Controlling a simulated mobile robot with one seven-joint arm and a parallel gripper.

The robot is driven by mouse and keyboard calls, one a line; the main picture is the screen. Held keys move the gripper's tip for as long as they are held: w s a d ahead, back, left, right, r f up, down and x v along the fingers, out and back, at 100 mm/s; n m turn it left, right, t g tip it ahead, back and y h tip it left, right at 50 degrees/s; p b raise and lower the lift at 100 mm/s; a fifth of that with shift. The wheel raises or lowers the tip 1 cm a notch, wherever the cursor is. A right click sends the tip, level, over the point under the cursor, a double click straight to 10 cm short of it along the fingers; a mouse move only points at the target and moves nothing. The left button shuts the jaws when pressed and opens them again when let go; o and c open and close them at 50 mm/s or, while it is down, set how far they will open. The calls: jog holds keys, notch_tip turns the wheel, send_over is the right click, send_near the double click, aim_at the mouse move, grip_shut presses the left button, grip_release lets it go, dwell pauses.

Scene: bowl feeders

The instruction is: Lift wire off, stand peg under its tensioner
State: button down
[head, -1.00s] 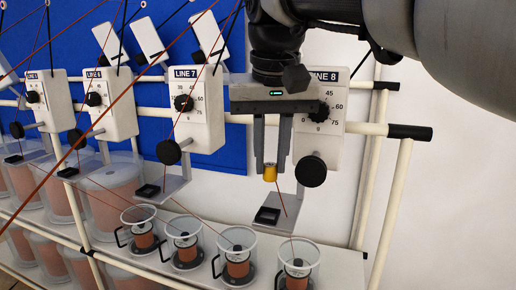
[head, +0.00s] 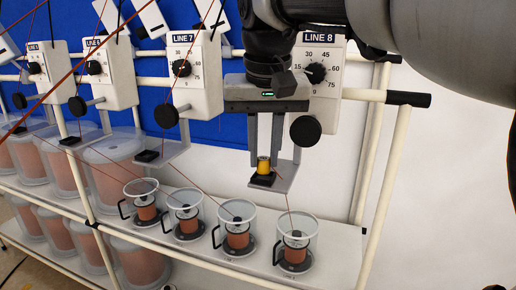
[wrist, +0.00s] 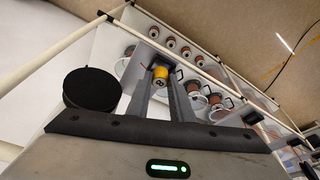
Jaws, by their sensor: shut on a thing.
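My gripper (head: 264,150) points down in front of the LINE 8 tensioner (head: 318,70) and is shut on a yellow peg (head: 263,165). The peg is upright, just above or touching the black block (head: 262,181) on the tensioner's grey bracket (head: 287,178); I cannot tell which. In the wrist view the peg (wrist: 160,72) shows end-on between the two fingers. A thin copper wire (head: 289,205) runs up from the LINE 8 spool (head: 295,255) towards the peg; its upper end is hard to make out.
The tensioner's black round knob (head: 305,131) is close to the right of my fingers. The LINE 7 tensioner (head: 193,85) stands to the left. Clear cups with spools (head: 238,235) line the shelf below. A cream post (head: 385,180) stands to the right.

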jog(key=shift+f, duration=0.6)
jog(key=shift+f, duration=0.1)
jog(key=c, duration=1.5)
grip_release()
jog(key=p+v, duration=0.3)
jog(key=v, duration=1.4)
jog(key=s+d+f, duration=0.3)
jog(key=d+f, duration=0.1)
jog(key=f, duration=0.5)
jog(key=s+d+f+t, duration=0.1)
jog(key=s+d+f, duration=0.3)
jog(key=f, duration=0.5)
jog(key=s+d+f+t, duration=0.1)
jog(key=s+d+f, duration=0.3)
jog(key=f, duration=0.5)
jog(key=shift+s+d+f+m, duration=0.1)
jog(key=shift+s+f+m, duration=0.05)
jog(key=shift+m, duration=0.15)
